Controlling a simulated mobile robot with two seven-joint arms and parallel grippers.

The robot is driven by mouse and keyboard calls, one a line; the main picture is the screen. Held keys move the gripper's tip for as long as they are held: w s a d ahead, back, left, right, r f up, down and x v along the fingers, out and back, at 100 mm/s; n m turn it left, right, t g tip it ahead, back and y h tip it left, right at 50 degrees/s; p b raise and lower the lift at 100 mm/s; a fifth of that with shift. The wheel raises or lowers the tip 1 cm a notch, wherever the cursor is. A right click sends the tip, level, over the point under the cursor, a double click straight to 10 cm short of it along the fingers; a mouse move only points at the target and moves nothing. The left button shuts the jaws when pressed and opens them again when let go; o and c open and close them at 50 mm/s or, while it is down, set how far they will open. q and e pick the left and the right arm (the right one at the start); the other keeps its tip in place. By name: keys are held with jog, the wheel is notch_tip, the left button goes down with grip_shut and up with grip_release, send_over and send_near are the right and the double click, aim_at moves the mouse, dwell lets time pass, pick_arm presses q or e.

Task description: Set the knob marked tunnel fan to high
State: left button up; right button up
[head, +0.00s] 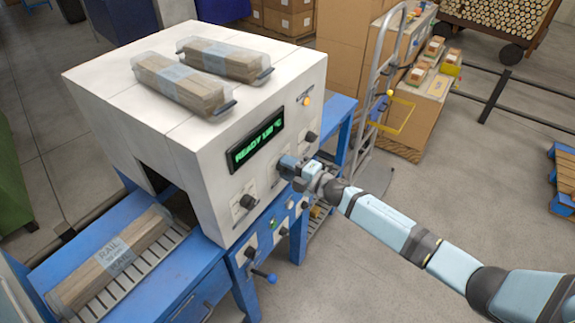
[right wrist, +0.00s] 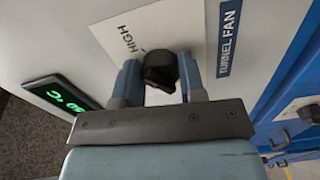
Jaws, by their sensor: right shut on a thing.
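The tunnel fan knob (right wrist: 160,70) is black and sits on a white plate (right wrist: 118,37) in the right wrist view. The plate carries the word HIGH, and a blue label (right wrist: 229,37) beside it reads TUNNEL FAN. My right gripper (right wrist: 160,84) has one finger on each side of the knob and is shut on it. In the head view my right gripper (head: 287,167) is at the white machine's front panel, and it hides most of the knob there. I cannot tell where the knob's pointer stands. My left gripper is not in view.
The white machine (head: 190,135) has a green READY display (head: 255,146) and other black knobs, one below the display (head: 247,202) and one to its right (head: 310,136). Wrapped wood packs (head: 178,84) lie on top.

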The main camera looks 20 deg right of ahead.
jog(key=shift+m, duration=0.4)
jog(key=o, duration=0.9)
jog(key=b+v, duration=0.2)
jog(key=v, duration=1.1)
jog(key=shift+s+d, duration=0.25)
jog(key=shift+s, duration=0.05)
